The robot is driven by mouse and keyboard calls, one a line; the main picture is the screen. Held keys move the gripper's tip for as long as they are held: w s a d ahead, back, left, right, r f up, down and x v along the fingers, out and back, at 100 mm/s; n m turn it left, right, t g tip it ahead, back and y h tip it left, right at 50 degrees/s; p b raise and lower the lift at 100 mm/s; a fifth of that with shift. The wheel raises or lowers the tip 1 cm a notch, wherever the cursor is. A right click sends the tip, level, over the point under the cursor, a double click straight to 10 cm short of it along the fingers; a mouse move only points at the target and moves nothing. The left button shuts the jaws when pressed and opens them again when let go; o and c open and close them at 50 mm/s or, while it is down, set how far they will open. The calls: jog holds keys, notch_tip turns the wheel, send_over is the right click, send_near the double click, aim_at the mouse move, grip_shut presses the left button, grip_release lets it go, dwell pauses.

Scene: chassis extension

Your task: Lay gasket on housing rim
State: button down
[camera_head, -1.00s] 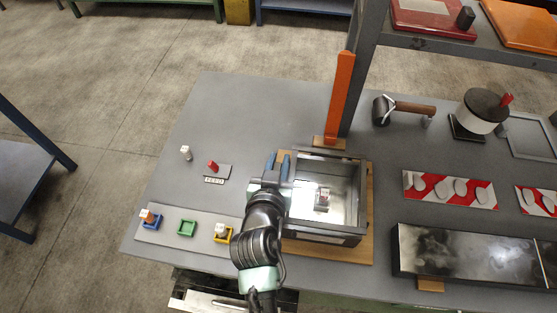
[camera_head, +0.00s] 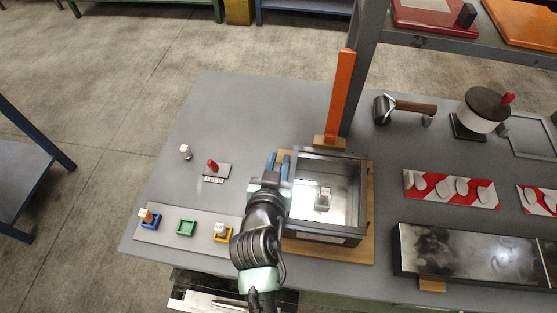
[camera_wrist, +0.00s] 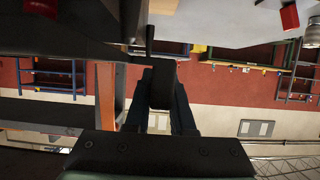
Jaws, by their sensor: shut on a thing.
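The housing (camera_head: 325,236) is an open-topped dark box with a bright interior, standing on a wooden board. My gripper (camera_head: 278,162) is at its left side, blue fingers pointing away from me. In the wrist view my gripper (camera_wrist: 163,95) is shut on a dark block, seemingly a tab of the gasket (camera_wrist: 164,85). A dark bar runs left from near that block. In the head view, I cannot separate the gasket from the dark housing rim (camera_head: 330,153), or tell whether they touch. A small light-coloured part (camera_head: 323,199) is inside the housing.
An orange post (camera_head: 339,95) stands behind the housing. A roller (camera_head: 405,107), a lidded white pot (camera_head: 483,112) and a thin grey frame (camera_head: 510,143) lie to the right. A dark metal slab (camera_head: 480,255) is at front right. The back-left tabletop is clear.

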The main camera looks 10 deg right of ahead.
jog(key=shift+f+b, duration=1)
jog(key=shift+f, duration=0.1)
dwell(0.3)
jog(key=c, duration=0.7)
grip_release()
jog(key=b+v, duration=0.1)
jog(key=v, duration=1.2)
jog(key=shift+b, duration=0.3)
